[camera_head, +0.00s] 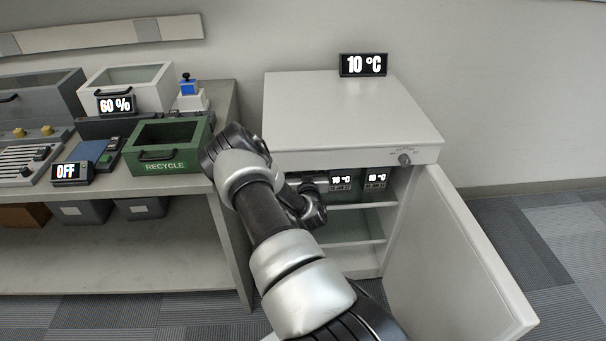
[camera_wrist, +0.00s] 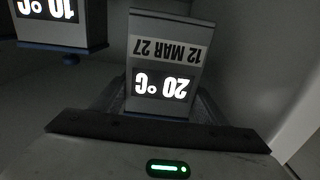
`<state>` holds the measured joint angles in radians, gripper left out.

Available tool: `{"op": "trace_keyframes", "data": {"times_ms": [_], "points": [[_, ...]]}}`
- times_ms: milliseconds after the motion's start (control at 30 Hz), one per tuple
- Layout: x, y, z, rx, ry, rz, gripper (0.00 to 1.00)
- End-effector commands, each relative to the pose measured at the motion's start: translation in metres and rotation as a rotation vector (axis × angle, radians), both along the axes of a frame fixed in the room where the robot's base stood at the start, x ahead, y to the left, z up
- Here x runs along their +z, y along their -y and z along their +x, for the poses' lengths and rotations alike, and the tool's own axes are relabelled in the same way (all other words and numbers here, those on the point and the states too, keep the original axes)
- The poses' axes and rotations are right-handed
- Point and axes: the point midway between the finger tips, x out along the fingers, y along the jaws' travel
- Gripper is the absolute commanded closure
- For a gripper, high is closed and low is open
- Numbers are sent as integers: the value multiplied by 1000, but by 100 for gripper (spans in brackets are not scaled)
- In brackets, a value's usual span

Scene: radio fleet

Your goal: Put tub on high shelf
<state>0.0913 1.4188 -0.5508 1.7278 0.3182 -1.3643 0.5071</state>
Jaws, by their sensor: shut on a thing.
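A grey tub (camera_wrist: 165,50) with an upside-down "12 MAR 27" label and "20 °C" display fills the middle of the wrist view. My gripper (camera_wrist: 157,106) is shut on this tub; its fingers are dark and partly hidden. In the head view my arm reaches into the open fridge (camera_head: 350,115) and hides the fingers and most of the held tub. The high shelf (camera_head: 360,205) is the upper one inside the fridge. Two tubs reading "10 °C" stand there, one left (camera_head: 341,181) and one right (camera_head: 376,180).
Another tub (camera_wrist: 58,25) reading "10 °C" shows at the wrist view's upper left. The fridge door (camera_head: 455,260) stands open to the right. A lower shelf (camera_head: 362,228) looks empty where visible. A bench with a green recycle bin (camera_head: 168,145) stands left of the fridge.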

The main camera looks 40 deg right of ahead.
Motion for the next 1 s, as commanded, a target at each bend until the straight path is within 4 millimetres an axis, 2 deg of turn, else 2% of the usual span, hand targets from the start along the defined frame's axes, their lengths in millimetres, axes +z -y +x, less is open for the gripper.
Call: {"op": "trace_keyframes", "data": {"times_ms": [133, 400, 567, 833, 1000], "points": [[-1, 7, 12, 1, 3, -2, 61], [-27, 6, 11, 1, 1, -2, 61], [-33, 6, 11, 1, 3, -2, 61], [-71, 7, 13, 3, 2, -3, 61], [-68, 8, 14, 0, 3, -2, 61]]}}
